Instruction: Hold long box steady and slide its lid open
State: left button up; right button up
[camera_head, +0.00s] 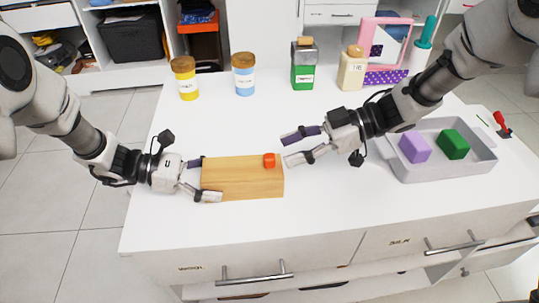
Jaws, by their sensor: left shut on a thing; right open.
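The long wooden box (240,183) lies on the white counter with its long side running left to right. An orange-red knob (269,160) sits on its top near the right end; the lid looks closed over the box. My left gripper (208,178) is shut on the box's left end, one finger on the far side and one on the near side. My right gripper (285,148) is open and empty, just right of the knob and apart from it, with its fingers pointing left.
A grey tray (440,170) with a purple block (415,148) and a green block (453,144) stands at right. A yellow jar (186,80), blue jar (244,76), green bottle (304,70) and cream bottle (352,72) line the back. The counter in front of the box is clear.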

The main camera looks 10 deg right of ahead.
aim_at(274, 155)
jog(key=x, duration=0.5)
jog(key=shift+a, duration=0.2)
grip_shut()
jog(key=d, duration=1.1)
jog(key=shift+s+d, duration=0.15)
jog(key=shift+d, duration=0.1)
grip_release()
jog(key=v, duration=1.2)
